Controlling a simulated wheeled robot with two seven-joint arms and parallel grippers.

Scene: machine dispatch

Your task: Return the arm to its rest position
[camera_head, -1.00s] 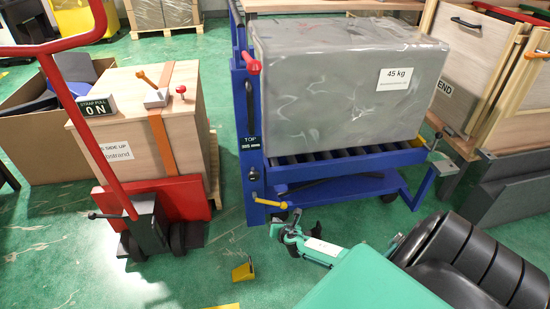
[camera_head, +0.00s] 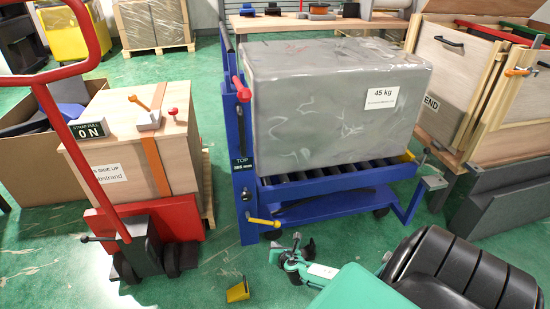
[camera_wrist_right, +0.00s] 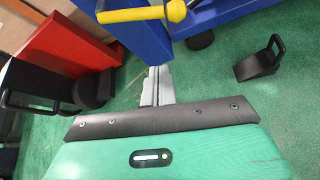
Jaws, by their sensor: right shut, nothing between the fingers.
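My right gripper (camera_head: 275,256) is low over the green floor, in front of the blue lift cart. It is shut and empty. In the right wrist view its grey fingers (camera_wrist_right: 157,85) are together, pointing toward the cart's blue post. My right arm, with green and black links (camera_head: 450,265), fills the lower right of the head view. The blue cart (camera_head: 340,203) bears a grey wrapped block (camera_head: 335,105) marked 45 kg on its rollers. My left gripper is not in view.
A red hand truck (camera_head: 175,220) with a strapped wooden crate (camera_head: 105,160) stands at left. A yellow wedge (camera_head: 238,290) lies on the floor in front. A black wedge-shaped piece with a handle (camera_wrist_right: 258,65) is right of the fingers. Wooden bins (camera_head: 455,75) stand at right.

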